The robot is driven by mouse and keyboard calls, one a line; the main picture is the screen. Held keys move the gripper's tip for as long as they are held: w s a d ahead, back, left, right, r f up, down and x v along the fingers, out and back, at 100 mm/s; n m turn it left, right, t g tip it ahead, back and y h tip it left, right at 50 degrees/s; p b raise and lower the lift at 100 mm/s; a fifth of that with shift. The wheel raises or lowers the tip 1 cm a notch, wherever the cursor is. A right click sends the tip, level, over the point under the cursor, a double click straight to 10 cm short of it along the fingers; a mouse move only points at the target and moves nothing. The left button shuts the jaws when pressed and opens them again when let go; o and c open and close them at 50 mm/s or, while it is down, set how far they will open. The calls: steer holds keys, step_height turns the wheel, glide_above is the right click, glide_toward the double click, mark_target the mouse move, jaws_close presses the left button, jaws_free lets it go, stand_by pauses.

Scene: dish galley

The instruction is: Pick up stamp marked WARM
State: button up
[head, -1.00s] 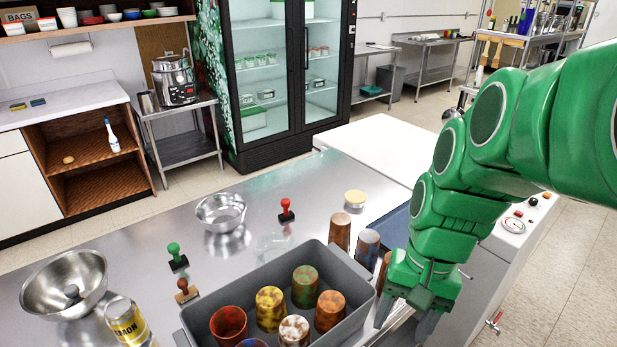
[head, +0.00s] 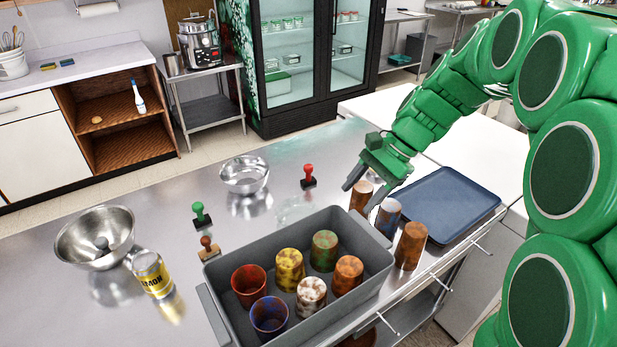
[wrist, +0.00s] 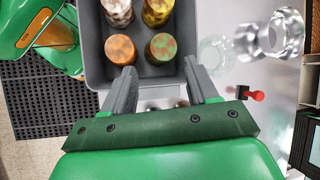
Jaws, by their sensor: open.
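Three stamps stand on the steel counter in the head view: a red-handled stamp (head: 308,174) on the far side, a green-handled stamp (head: 201,214) and a brown-handled stamp (head: 208,246) left of the grey bin. No marking is readable, so I cannot tell which says WARM. A dark knobbed object (head: 102,244) sits in the large bowl; I cannot tell what it is. My gripper (head: 362,194) is open and empty above the cups at the bin's far right corner, right of the red stamp. In the wrist view, the red stamp (wrist: 257,95) lies right of my open fingers (wrist: 160,72).
The grey bin (head: 222,300) holds several mottled cups. Three more cups, one being an orange cup (head: 410,246), stand between it and a blue tray (head: 474,206). A large bowl (head: 70,245), a small bowl (head: 244,185) and a yellow can (head: 152,273) are on the counter.

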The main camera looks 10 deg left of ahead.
steer(key=w+a+f+m+y, duration=0.2)
steer(key=w+a+f, duration=0.15)
steer(key=w, duration=0.55)
steer(key=w+a+f+m+y, duration=0.2)
steer(key=w+a+f, duration=0.15)
steer(key=w, duration=0.55)
steer(key=m+y, duration=0.3)
steer(key=m, duration=0.2)
glide_toward(304, 180)
steer(key=shift+w+a+r, duration=0.1)
steer(key=shift+a+r, duration=0.05)
steer(key=shift+a, duration=0.4)
steer(key=shift+w+a+r, duration=0.1)
steer(key=shift+a, duration=0.45)
steer(key=shift+s+x, duration=0.25)
steer(key=shift+x, duration=1.7)
steer(key=shift+s+x, duration=0.2)
steer(key=shift+x, duration=1.8)
steer(key=shift+d+r, duration=0.1)
steer(key=shift+r, duration=0.05)
steer(key=shift+c, duration=0.4)
jaws_close()
